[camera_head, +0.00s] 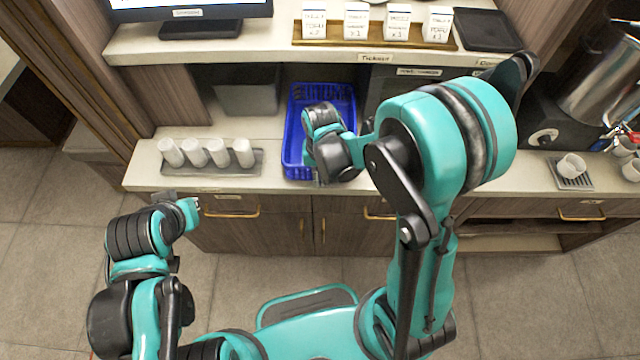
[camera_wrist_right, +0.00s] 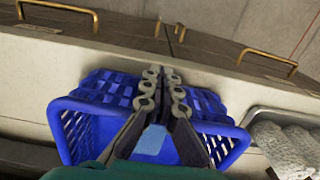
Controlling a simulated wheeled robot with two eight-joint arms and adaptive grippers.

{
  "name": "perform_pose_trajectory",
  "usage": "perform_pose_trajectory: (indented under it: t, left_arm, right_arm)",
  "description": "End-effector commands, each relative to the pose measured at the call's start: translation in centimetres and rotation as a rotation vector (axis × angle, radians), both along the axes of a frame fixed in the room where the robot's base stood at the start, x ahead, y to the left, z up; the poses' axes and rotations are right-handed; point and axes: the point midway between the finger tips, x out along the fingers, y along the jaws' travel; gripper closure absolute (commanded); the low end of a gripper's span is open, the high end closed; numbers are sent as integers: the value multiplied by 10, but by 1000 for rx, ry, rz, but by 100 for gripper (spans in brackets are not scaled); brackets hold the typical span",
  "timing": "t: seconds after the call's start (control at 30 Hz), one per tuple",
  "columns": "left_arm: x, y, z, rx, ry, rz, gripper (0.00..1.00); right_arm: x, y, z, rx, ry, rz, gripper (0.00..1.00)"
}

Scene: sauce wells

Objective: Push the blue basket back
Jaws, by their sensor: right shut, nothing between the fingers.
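The blue basket (camera_head: 291,138) stands on the lower counter, its front end close to the counter's front edge. Its lattice walls also show in the right wrist view (camera_wrist_right: 98,92). My right gripper (camera_head: 318,180) is over the front part of the basket, and my right wrist hides part of the basket's inside. In the right wrist view, its fingers (camera_wrist_right: 164,80) are together and empty, reaching across the basket toward the counter-edge side; I cannot tell whether they touch the wall. My left gripper (camera_head: 190,207) is in front of the counter, away from the basket; its jaws are unclear.
A tray (camera_head: 257,170) with several white cups stands left of the basket. A dark bin (camera_head: 246,92) is behind it. The upper shelf (camera_head: 270,50) overhangs the back, with a dark appliance (camera_head: 375,85) right of the basket. Drawer handles (camera_head: 232,213) line the cabinet front.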

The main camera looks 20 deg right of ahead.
Motion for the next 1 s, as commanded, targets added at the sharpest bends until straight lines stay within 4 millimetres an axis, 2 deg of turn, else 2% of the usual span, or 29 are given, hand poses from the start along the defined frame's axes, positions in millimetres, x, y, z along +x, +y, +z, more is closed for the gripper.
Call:
perform_pose_trajectory:
  t: [0.37,0.47,0.57,0.8,0.9,1.0]
  left_arm:
    - [0,0,0,0,0,0,100]
    - [0,0,-2,0,0,0,100]
    - [0,0,-6,0,0,0,100]
    - [0,0,-15,0,0,0,100]
    - [0,0,-16,0,0,0,100]
    - [0,0,-16,0,0,0,100]
  right_arm:
    - [3,-1,0,0,0,0,100]
    - [10,-3,0,0,0,-1,100]
    - [31,-8,-1,0,0,-2,100]
    - [98,-28,-1,0,-1,-2,100]
    - [120,-34,-1,0,-1,-2,100]
    - [134,-39,0,0,-1,0,100]
